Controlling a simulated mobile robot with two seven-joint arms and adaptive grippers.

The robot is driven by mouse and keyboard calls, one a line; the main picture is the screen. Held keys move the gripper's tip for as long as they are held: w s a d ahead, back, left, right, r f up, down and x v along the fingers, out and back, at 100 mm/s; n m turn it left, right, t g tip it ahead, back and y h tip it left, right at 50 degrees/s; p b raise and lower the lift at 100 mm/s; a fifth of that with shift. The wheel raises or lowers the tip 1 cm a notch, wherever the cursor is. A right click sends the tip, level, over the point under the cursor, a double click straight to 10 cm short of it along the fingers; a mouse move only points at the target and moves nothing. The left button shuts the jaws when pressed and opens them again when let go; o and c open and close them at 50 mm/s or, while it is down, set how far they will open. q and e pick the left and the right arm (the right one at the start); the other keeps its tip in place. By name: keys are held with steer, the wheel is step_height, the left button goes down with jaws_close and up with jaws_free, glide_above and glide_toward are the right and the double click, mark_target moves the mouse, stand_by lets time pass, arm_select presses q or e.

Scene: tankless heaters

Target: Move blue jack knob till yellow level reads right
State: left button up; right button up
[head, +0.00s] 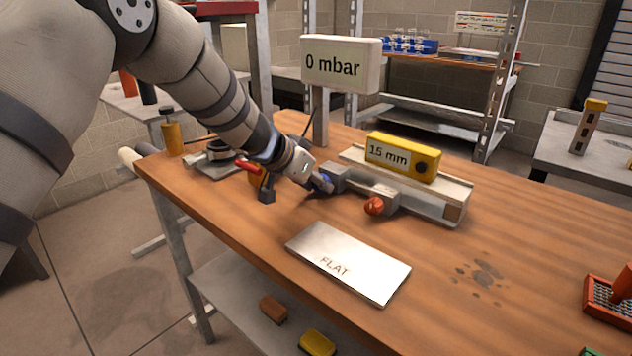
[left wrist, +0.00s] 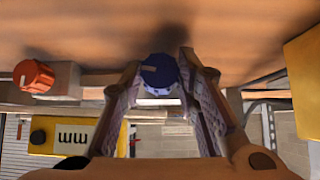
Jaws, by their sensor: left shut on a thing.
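The blue jack knob (left wrist: 160,72) sits between the fingertips of my left gripper (left wrist: 160,90) in the left wrist view. In the head view the blue knob (head: 322,182) is partly hidden by my left gripper (head: 310,178), which is shut on it. The yellow level (head: 402,158) rests on the pale jack platform and its display reads 15 mm. Part of the level (left wrist: 62,135) shows upside down in the left wrist view. An orange-red knob (head: 374,206) sits on the front of the jack, right of the blue knob. My right gripper is not in view.
A sign reading 0 mbar (head: 341,64) stands behind the jack. A metal plate marked FLAT (head: 348,262) lies in front on the wooden bench (head: 450,310). A red-handled tool (head: 250,168) is close left of my gripper. An orange tray (head: 610,300) is at the right.

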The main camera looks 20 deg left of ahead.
arm_select(q)
steer(key=shift+s+d+r+m+t+y+p, duration=0.15)
steer(key=shift+r+m+t+y+p, duration=0.2)
steer(key=shift+y+p, duration=0.2)
steer(key=shift+f+m+y, duration=0.25)
steer(key=shift+y, duration=0.1)
steer(key=shift+d+f+t+y+p, duration=0.1)
steer(key=shift+f+t+y+p, duration=0.2)
steer(key=shift+y, duration=0.1)
steer(key=shift+m, duration=0.3)
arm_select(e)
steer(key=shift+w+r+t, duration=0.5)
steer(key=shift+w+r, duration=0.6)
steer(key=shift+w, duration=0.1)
arm_select(q)
steer(key=o, duration=1.1)
steer(key=shift+o, duration=0.2)
steer(key=shift+r, duration=0.15)
steer(key=v, duration=1.1)
steer(key=shift+s+r, duration=0.2)
steer(key=shift+s, duration=0.15)
